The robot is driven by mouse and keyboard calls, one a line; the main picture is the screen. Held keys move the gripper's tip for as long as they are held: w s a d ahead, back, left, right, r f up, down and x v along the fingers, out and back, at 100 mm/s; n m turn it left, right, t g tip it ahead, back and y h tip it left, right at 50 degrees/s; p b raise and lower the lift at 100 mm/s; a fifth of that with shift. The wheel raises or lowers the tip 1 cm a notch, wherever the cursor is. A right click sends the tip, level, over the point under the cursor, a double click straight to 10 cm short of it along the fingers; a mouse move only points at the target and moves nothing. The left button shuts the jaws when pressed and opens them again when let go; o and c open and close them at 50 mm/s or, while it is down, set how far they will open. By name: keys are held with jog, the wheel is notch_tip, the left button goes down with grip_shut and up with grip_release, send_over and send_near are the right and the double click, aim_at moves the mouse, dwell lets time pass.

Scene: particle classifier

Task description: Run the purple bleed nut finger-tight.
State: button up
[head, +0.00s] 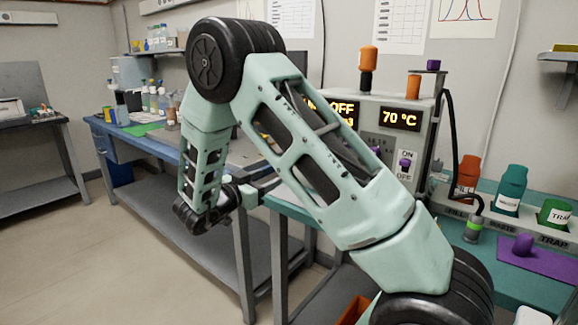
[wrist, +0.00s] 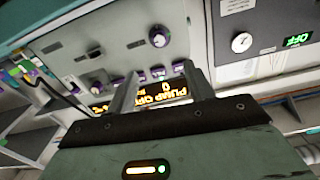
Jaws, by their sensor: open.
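Several purple parts show, and I cannot tell for certain which is the bleed nut. A small purple cap (head: 433,65) sits on top of the instrument's right end. A purple switch (head: 405,163) is on its front by the ON/OFF label. A purple knob-like piece (head: 523,243) rests on a purple mat at right. My gripper (head: 268,186) is left of the instrument front, partly behind my arm. In the wrist view my gripper's two fingers (wrist: 162,88) are apart with nothing between them. The tilted, upside-down panel with the pump display (wrist: 166,91) lies beyond them.
The instrument (head: 425,118) carries orange-topped parts and a black hose (head: 452,130) down its right side. Labelled orange, teal (head: 511,185) and green (head: 555,214) containers stand at right. A blue bench (head: 165,150) with bottles is at left. The floor at left is clear.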

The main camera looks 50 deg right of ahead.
jog(key=d, duration=0.9)
jog(key=w+d, duration=0.1)
jog(key=d, duration=0.4)
jog(key=shift+d, duration=0.25)
jog(key=shift+c, duration=0.3)
jog(key=c, duration=0.9)
